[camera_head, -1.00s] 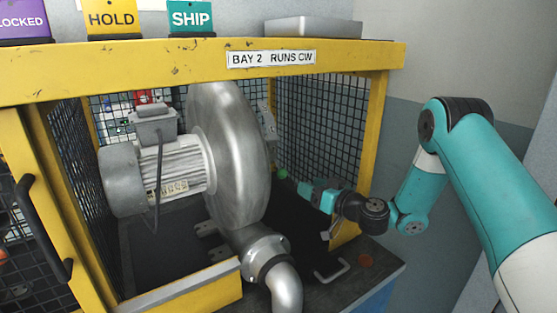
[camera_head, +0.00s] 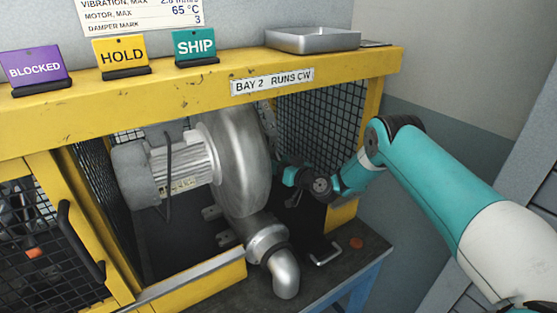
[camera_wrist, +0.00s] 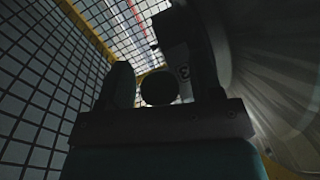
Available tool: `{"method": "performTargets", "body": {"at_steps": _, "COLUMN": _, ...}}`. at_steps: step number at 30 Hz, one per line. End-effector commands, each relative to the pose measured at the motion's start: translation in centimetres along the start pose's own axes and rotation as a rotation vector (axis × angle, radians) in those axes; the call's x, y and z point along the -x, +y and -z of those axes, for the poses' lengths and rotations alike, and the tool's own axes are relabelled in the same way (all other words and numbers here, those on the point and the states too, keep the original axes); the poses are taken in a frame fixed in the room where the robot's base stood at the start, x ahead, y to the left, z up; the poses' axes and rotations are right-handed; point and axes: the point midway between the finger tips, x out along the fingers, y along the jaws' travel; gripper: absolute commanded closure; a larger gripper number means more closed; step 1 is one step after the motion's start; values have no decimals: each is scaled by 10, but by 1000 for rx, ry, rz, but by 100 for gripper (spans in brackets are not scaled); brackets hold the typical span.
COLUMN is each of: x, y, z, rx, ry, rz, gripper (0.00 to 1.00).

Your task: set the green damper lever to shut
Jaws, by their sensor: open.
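The blower (camera_head: 238,160) stands inside the yellow guard, with a grey plate (camera_head: 268,120) at its right side. My gripper (camera_head: 279,172) reaches in through the open front, close to the right of the blower housing. In the wrist view my gripper (camera_wrist: 160,72) is open, with one dark finger on each side of a round dark knob (camera_wrist: 158,88), apparently the damper lever's end. Contact cannot be made out. A plate with a "3" mark (camera_wrist: 184,72) shows behind it. The lever's green colour does not show now, and in the head view the gripper hides the knob.
The guard's yellow top beam (camera_head: 190,92) runs above my arm, with mesh (camera_head: 322,125) on the right side. The outlet elbow (camera_head: 284,272) and a bench handle (camera_head: 326,254) are below. A metal tray (camera_head: 312,40) sits on top.

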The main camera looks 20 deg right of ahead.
Motion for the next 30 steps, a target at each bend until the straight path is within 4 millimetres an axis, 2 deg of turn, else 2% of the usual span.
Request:
{"method": "performTargets", "body": {"at_steps": 11, "x": -6, "y": 0, "z": 0, "rx": -1, "ry": 0, "rz": -1, "gripper": 41}}
{"method": "performTargets", "body": {"at_steps": 19, "x": -6, "y": 0, "z": 0, "rx": -1, "ry": 0, "rz": -1, "gripper": 100}}
{"method": "performTargets", "body": {"at_steps": 30, "x": -4, "y": -2, "z": 10, "rx": -8, "ry": -48, "rz": -8, "gripper": 100}}
